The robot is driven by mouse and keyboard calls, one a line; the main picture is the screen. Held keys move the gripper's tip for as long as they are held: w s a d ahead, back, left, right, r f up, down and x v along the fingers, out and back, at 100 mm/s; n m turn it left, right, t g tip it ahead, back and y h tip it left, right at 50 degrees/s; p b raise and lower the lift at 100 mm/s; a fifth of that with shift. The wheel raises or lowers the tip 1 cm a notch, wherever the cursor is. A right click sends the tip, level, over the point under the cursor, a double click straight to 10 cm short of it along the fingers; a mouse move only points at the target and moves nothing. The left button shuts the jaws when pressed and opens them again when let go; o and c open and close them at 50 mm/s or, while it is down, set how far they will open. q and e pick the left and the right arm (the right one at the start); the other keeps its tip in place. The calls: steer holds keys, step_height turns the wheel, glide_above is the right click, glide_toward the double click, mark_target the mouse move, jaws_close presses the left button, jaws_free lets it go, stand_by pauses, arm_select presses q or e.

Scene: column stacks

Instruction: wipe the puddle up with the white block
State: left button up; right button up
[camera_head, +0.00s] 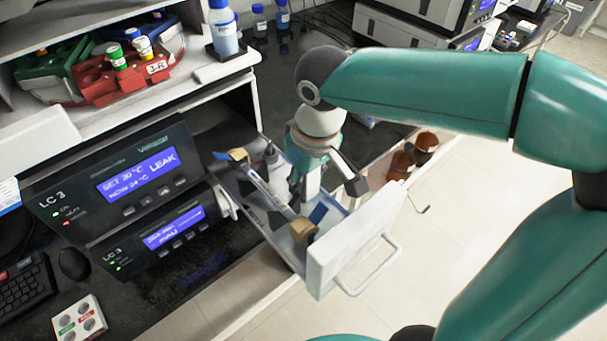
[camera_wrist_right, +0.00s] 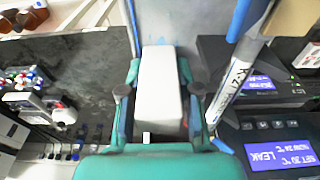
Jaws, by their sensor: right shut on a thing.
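My right gripper (camera_head: 313,178) points down over the open drawer (camera_head: 357,243), which is pulled out from under the bench instruments. In the right wrist view the jaws (camera_wrist_right: 158,105) are shut on the white block (camera_wrist_right: 157,78), one finger on each side of it. The instrument display (camera_head: 137,174) reads LEAK. My left gripper is not in view.
A column with tan ends (camera_head: 266,193) lies slanted across the drawer, close beside the right gripper. Brown bottles (camera_head: 410,157) stand to its right. A blue-capped bottle (camera_head: 223,30) and a red rack (camera_head: 125,77) sit on the upper shelf.

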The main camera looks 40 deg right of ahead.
steer(key=shift+s+f, duration=0.1)
steer(key=shift+s, duration=0.4)
steer(key=shift+s+f, duration=0.15)
steer(key=shift+s, duration=0.1)
steer(key=shift+w, duration=0.1)
steer(key=shift+w+r, duration=0.35)
steer(key=shift+w, duration=0.05)
steer(key=shift+w+f+p, duration=0.1)
steer(key=shift+w+p, duration=0.35)
steer(key=shift+w, duration=0.85)
steer(key=shift+s+f+b, duration=0.1)
steer(key=shift+s+b, duration=0.35)
steer(key=shift+s, duration=1.2)
steer(key=shift+s+f, duration=0.1)
steer(key=shift+s, duration=0.05)
steer(key=shift+d, duration=0.1)
